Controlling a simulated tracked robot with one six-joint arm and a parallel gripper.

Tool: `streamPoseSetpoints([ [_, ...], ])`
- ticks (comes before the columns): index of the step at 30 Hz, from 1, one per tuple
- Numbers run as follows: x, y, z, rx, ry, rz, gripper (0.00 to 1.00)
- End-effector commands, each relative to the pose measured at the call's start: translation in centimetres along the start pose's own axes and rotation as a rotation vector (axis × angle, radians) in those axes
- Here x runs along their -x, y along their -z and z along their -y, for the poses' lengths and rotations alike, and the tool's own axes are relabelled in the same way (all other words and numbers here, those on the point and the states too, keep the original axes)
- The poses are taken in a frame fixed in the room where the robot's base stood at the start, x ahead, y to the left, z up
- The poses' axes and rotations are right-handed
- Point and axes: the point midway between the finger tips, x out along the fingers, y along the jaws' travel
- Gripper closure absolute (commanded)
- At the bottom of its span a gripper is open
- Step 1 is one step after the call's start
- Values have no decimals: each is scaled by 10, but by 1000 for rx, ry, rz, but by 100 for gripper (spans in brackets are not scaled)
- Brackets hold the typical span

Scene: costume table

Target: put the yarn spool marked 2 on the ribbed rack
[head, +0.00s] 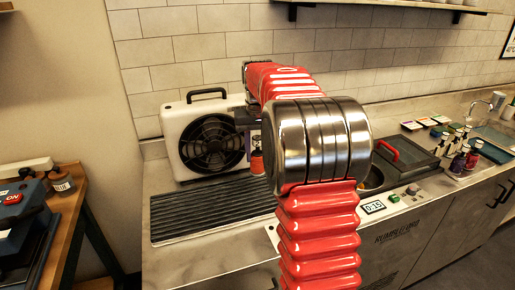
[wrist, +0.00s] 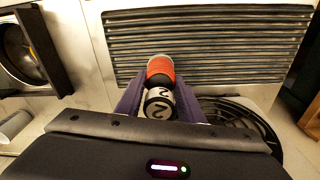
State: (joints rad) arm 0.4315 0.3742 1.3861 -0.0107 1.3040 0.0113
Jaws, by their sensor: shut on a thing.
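The yarn spool (wrist: 160,70) has orange-red yarn and a black-and-white end marked 2. My gripper (wrist: 160,92) is shut on it, with one purple finger on each side. In the head view the spool (head: 257,163) shows as a small orange-red patch beside my arm, and most of my gripper is hidden behind the arm. The ribbed rack (head: 205,212) is a dark grooved slab lying on the counter. In the wrist view the rack (wrist: 205,45) lies beyond the spool's yarn end. I cannot tell the spool's height above the counter.
A white box fan (head: 208,143) stands behind the rack. Right of my arm are a dark lidded unit with a red handle (head: 387,148), a timer display (head: 373,207) and several small bottles (head: 465,155). The rack's visible top is empty.

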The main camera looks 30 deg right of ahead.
Motion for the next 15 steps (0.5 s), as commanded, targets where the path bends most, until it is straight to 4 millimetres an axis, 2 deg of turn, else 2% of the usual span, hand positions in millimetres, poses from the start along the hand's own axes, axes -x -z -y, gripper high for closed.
streamPoseSetpoints([
  [6,0,-1,-11,-20,-2,-1,100],
  [15,-3,-1,-15,-27,-2,0,100],
])
